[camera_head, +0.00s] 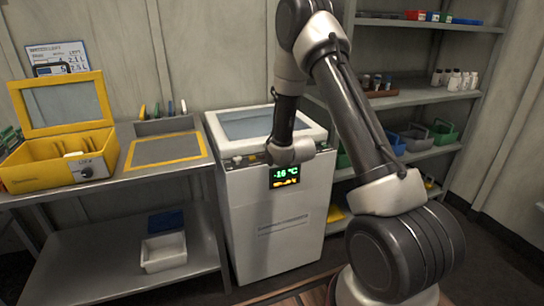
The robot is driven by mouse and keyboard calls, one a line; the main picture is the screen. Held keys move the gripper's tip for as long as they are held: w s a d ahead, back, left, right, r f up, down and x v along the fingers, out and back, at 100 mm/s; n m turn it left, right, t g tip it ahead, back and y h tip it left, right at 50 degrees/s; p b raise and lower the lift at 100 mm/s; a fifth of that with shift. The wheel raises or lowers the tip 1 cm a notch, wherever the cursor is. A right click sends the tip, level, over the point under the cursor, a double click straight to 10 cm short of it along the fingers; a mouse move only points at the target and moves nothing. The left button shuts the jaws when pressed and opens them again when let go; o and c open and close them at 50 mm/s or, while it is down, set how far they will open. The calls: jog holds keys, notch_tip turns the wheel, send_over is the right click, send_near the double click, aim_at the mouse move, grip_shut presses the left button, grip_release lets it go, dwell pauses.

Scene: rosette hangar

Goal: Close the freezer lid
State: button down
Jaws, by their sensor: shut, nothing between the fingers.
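The white freezer (275,220) stands in the middle, with a lit display (285,176) reading about -16 °C on its front. Its lid (312,131) has a white frame around a grey-blue glass pane and lies about flat over the top. I cannot tell whether a small gap is left under it. My arm reaches down from the right in front of the lid. My gripper (248,159) is small in view at the lid's front edge, pointing left from my wrist, and appears shut and empty. Whether it touches the lid is unclear.
A workbench (110,185) on the left carries a yellow open case (62,160) and a yellow-edged mat (165,150). A white bin (163,252) sits on its lower shelf. Shelving (420,97) with bottles and bins stands close on the freezer's right.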

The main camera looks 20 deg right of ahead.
jog(key=s+d+f+g, duration=0.1)
jog(key=s+f+g, duration=0.5)
jog(key=s+f, duration=0.95)
jog(key=s+d+r+m+g+h, duration=0.1)
jog(key=s+g, duration=0.2)
jog(key=s, duration=0.3)
jog(key=s+r, duration=0.8)
jog(key=r, duration=0.5)
jog(key=s+r+m, duration=0.1)
jog(key=s+r, duration=0.7)
jog(key=r, duration=0.5)
jog(key=s+r+m, duration=0.1)
jog(key=s+r, duration=0.8)
jog(key=r, duration=0.4)
jog(key=shift+d, duration=0.25)
jog(key=shift+w, duration=0.1)
